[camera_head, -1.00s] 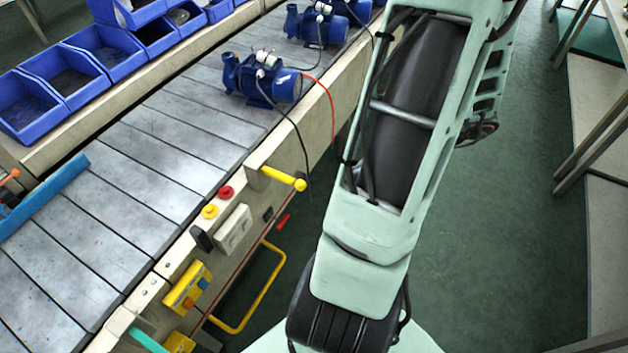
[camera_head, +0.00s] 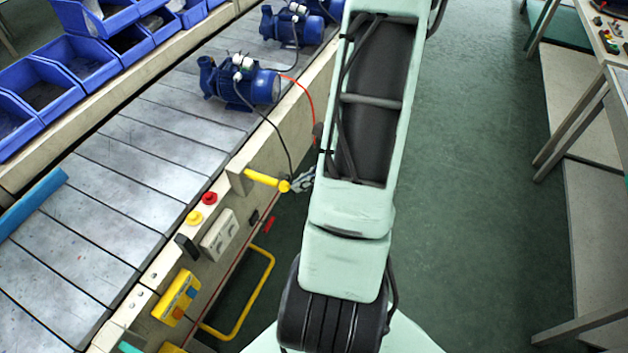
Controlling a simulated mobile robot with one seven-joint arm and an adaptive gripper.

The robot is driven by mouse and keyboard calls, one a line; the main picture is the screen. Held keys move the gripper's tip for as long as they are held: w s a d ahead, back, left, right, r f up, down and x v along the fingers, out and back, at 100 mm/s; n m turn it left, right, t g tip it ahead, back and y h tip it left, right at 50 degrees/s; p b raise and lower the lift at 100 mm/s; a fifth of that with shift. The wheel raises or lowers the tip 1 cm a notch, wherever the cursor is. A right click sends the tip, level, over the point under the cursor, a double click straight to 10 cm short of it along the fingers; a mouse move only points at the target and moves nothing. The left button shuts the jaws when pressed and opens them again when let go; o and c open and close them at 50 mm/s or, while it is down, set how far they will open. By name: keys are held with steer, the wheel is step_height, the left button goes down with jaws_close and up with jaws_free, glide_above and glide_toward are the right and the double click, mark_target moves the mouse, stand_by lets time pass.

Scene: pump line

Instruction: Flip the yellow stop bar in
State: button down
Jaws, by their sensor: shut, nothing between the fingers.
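The yellow stop bar (camera_head: 262,178) sticks out from the side rail of the conveyor, pointing right and slightly down, with a round yellow knob at its free end. My gripper (camera_head: 302,182) shows as a small grey shape just right of the knob, partly hidden behind my pale green arm. Its visible finger is at or very near the knob; I cannot tell if they touch. It is shut and holds nothing.
Blue pumps (camera_head: 238,82) with cables stand on the conveyor (camera_head: 130,170). A red and a yellow button (camera_head: 194,217) and a grey switch box (camera_head: 219,234) sit on the rail. A yellow hoop handle (camera_head: 262,292) juts out below.

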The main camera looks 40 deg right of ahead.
mark_target(259, 174)
steer(key=shift+w+a, duration=0.1)
steer(key=shift+w, duration=0.1)
steer(key=w+a, duration=0.1)
steer(key=w, duration=0.2)
steer(key=w+a+b, duration=0.1)
steer(key=w, duration=0.2)
steer(key=w+a+b, duration=0.1)
steer(key=w+a, duration=0.1)
steer(key=w, duration=0.1)
steer(key=shift+w, duration=0.4)
steer(key=shift+s, duration=0.1)
